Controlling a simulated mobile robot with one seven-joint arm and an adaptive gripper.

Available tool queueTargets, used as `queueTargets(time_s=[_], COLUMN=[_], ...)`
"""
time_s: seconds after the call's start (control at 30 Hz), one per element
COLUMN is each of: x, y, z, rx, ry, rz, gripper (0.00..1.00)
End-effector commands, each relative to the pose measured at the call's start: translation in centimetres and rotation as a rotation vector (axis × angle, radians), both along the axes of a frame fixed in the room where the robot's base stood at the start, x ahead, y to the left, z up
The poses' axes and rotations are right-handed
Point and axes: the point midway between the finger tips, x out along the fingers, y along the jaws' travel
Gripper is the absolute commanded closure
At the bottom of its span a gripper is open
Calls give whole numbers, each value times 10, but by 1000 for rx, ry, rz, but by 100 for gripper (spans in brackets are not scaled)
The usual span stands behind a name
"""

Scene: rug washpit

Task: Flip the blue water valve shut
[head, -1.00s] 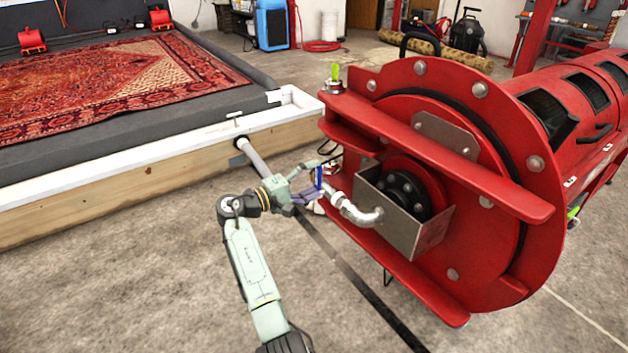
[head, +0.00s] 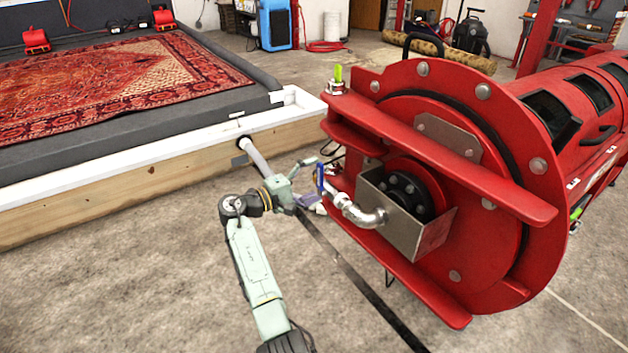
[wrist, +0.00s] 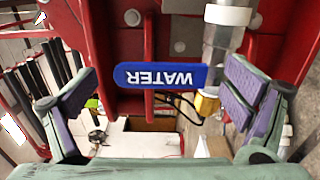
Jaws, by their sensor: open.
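The blue valve handle (head: 320,179) stands upright on the pipe at the left of the red machine's face. In the wrist view the handle (wrist: 160,77) is a flat blue bar with white "WATER" lettering upside down. It lies crosswise to the grey pipe (wrist: 222,42), its right end at the pipe. My gripper (head: 308,183) is open just left of the handle in the head view. In the wrist view my gripper (wrist: 160,98) has its fingers wide apart, one near each end of the handle, and holds nothing. I cannot tell whether the right finger touches the pipe fitting.
The red drum machine (head: 430,180) fills the right, with a metal box (head: 425,235) and pipe elbow (head: 370,217) near the valve. The concrete floor at front left is clear.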

Motion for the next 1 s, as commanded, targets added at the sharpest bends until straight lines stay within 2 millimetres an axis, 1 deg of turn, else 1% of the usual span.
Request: queueTargets(time_s=[0.23, 0.37, 0.47, 0.7, 0.8, 0.9, 1.0], x=[0, -5, -15, -45, -56, -64, -69], y=[0, 9, 22, 64, 78, 89, 95], z=[0, 0, 0, 0, 0, 0, 0], rx=[1, 1, 1, 1, 1, 1, 1], ry=[-1, -1, -2, -1, -2, -2, -1], rz=[0, 3, 4, 4, 3, 2, 0], gripper=[4, 4, 4, 4, 4, 4, 4])
